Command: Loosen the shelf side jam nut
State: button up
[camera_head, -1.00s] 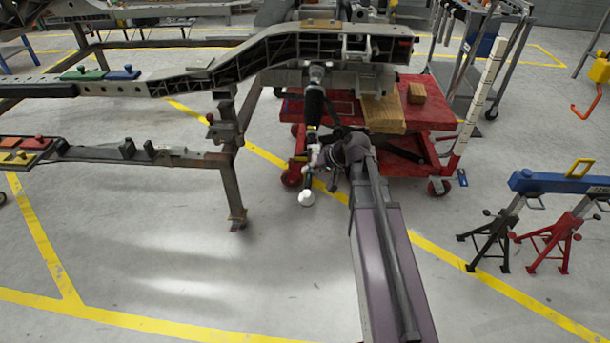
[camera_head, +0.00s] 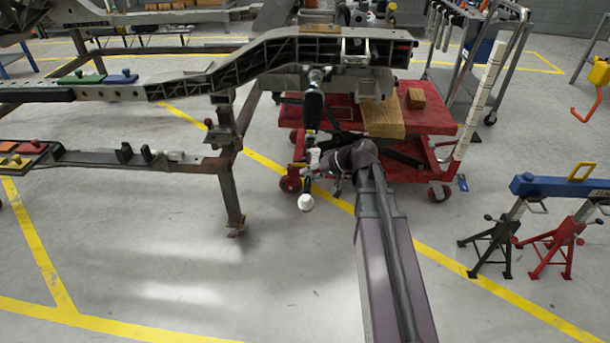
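A dark upright cylinder with a silver top (camera_head: 314,100) hangs beneath the right part of the chassis frame (camera_head: 230,70). The shelf side jam nut is too small to make out. My arm reaches up from the bottom of the view, and its dark wrist is just below and right of the cylinder. My gripper (camera_head: 314,163) is near the cylinder's lower end, small and partly hidden by the wrist. Whether it touches the cylinder, or is open or shut, I cannot tell. A white ball (camera_head: 305,202) on a dark stem shows just below it.
A red wheeled cart (camera_head: 440,122) with wooden blocks (camera_head: 382,119) stands behind my wrist. A rusty support leg (camera_head: 229,185) stands to the left. Black and red jack stands (camera_head: 560,240) under a blue beam (camera_head: 560,186) stand at right. The front left floor is clear.

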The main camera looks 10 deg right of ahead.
jog(key=shift+s, duration=0.1)
dwell(0.4)
jog(key=s+r+g+h+p, duration=0.1)
jog(key=s+r+h+p, duration=0.2)
jog(key=r+p, duration=0.7)
jog(key=s+a+r+g+h+p, duration=0.1)
jog(key=s+r+g+h+p, duration=0.1)
jog(key=s+r+p, duration=0.5)
jog(key=s+a+r+g+h+p, duration=0.1)
jog(key=s+r+h+p, duration=0.3)
jog(key=r+p, duration=1)
jog(key=s+g+p, duration=0.1)
jog(key=s+p, duration=0.1)
jog(key=p, duration=0.5)
jog(key=shift+a+r+n+p, duration=0.2)
jog(key=shift+r+n+p, duration=0.15)
jog(key=shift+n, duration=0.05)
jog(key=shift+c, duration=0.9)
